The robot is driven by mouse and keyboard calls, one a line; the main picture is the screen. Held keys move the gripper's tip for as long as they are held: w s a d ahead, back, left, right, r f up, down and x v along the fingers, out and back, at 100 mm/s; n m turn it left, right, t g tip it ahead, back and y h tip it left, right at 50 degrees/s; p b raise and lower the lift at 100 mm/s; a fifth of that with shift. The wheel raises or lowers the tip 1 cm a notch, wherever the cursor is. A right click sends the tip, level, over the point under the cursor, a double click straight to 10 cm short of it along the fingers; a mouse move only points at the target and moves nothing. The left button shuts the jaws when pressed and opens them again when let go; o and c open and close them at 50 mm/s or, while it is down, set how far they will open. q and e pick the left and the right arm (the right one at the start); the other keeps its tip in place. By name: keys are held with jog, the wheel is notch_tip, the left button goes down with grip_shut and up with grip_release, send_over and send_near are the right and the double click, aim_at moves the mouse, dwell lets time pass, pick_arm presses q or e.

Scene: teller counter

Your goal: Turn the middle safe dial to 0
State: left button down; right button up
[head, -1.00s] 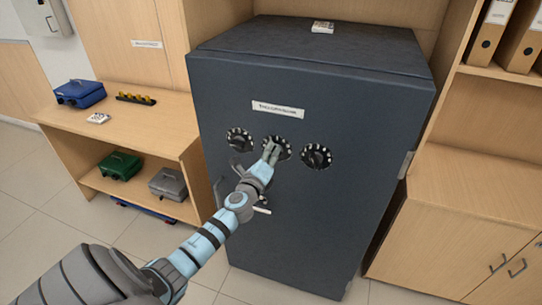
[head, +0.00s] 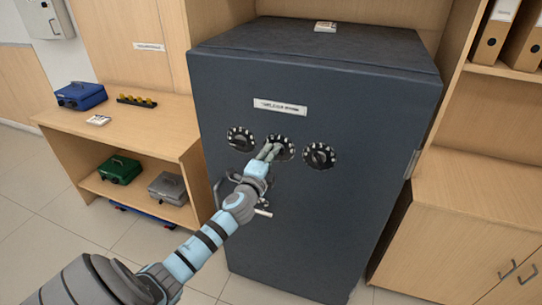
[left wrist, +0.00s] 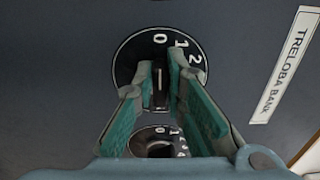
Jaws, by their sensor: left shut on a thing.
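The dark safe (head: 300,220) has a row of three black dials with white marks. The middle safe dial (head: 285,143) is partly covered by my left gripper (head: 268,152). In the left wrist view the middle dial (left wrist: 125,62) shows 0, 1 and 2, with 0 at the top. A white line on its knob (left wrist: 159,75) points up, about in line with the 0. My left gripper (left wrist: 160,90) is shut on this knob, one finger on each side. The fingers hide the lower part of the dial. My right gripper is not in view.
The left dial (head: 240,138) and right dial (head: 320,156) sit close on either side. A handle (head: 262,212) is below, close under my left arm. A shelf unit (head: 150,120) with cash boxes stands left and a wooden cabinet (head: 470,200) right.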

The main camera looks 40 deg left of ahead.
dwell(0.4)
pick_arm(q)
jog(key=c, duration=1.6)
grip_release()
jog(key=shift+c, duration=0.2)
jog(key=v, duration=1.2)
